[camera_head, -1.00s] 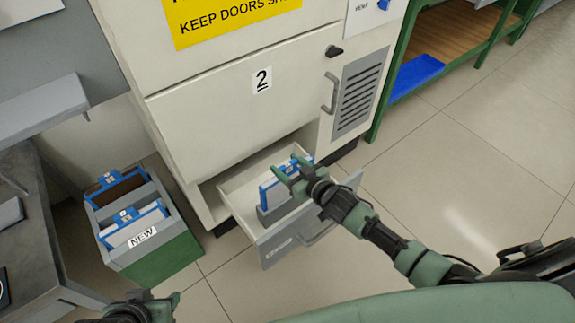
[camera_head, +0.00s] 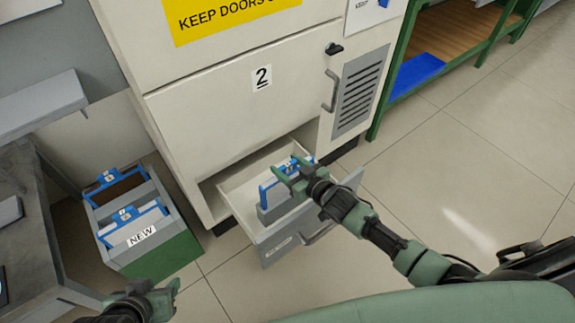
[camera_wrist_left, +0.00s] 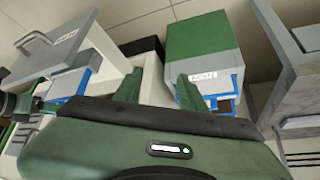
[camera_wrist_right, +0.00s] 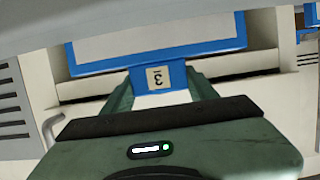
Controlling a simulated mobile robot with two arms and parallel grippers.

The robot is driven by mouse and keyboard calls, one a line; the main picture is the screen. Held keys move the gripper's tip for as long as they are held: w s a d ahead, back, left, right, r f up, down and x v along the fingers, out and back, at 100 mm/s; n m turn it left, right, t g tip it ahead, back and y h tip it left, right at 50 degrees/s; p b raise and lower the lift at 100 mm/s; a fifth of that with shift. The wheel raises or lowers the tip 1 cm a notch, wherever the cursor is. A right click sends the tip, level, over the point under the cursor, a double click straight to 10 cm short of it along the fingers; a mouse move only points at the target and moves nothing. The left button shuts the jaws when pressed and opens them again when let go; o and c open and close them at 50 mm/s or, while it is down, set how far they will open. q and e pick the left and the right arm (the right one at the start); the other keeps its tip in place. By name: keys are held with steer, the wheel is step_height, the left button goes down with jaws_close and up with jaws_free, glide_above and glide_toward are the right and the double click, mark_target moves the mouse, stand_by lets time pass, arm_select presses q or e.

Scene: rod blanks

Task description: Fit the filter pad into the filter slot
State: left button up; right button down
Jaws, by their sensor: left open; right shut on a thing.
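The filter pad (camera_head: 267,198), a pale panel in a blue frame, stands upright at the grey filter slot (camera_head: 264,216) inside the open drawer. My right gripper (camera_head: 285,172) is shut on the pad's blue top tab. In the right wrist view the tab, marked 3 (camera_wrist_right: 158,78), sits between the fingers. The pad's lower edge is hidden, so I cannot tell how deep it sits. My left gripper (camera_head: 174,290) is open and empty at the lower left, apart from the drawer.
The drawer front (camera_head: 290,238) juts from the pale cabinet (camera_head: 215,130) marked 2. A green and grey box labelled NEW (camera_head: 155,255) stands to its left, holding blue-framed pads. A grey bench (camera_head: 35,250) is at far left. Floor is clear at right.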

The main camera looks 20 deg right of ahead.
mark_target(290, 175)
arm_select(q)
steer(key=shift+w+d+r+t+b, duration=0.2)
steer(key=shift+w+r+t, duration=0.15)
steer(key=shift+w, duration=0.3)
steer(key=shift+w+d+r+t+b, duration=0.2)
steer(key=shift+w+t, duration=0.15)
steer(key=shift+w, duration=0.25)
arm_select(e)
steer(key=shift+f, duration=0.5)
arm_select(q)
steer(key=shift+w+d+r, duration=0.1)
steer(key=shift+w+r, duration=0.05)
steer(key=shift+w, duration=0.15)
steer(key=shift+w+d+r+t+h, duration=0.2)
steer(key=shift+w+r+t+h, duration=0.2)
steer(key=shift+w+t, duration=0.1)
arm_select(e)
steer(key=shift+f, duration=0.25)
arm_select(q)
steer(key=shift+w+d+r+t+b, duration=0.25)
steer(key=shift+w+r+t, duration=0.15)
steer(key=shift+w, duration=0.2)
steer(key=shift+w+d+r+t+b, duration=0.2)
steer(key=shift+w+r+t, duration=0.1)
steer(key=shift+w+r, duration=0.2)
arm_select(e)
steer(key=shift+f, duration=0.35)
arm_select(q)
steer(key=shift+w, duration=0.1)
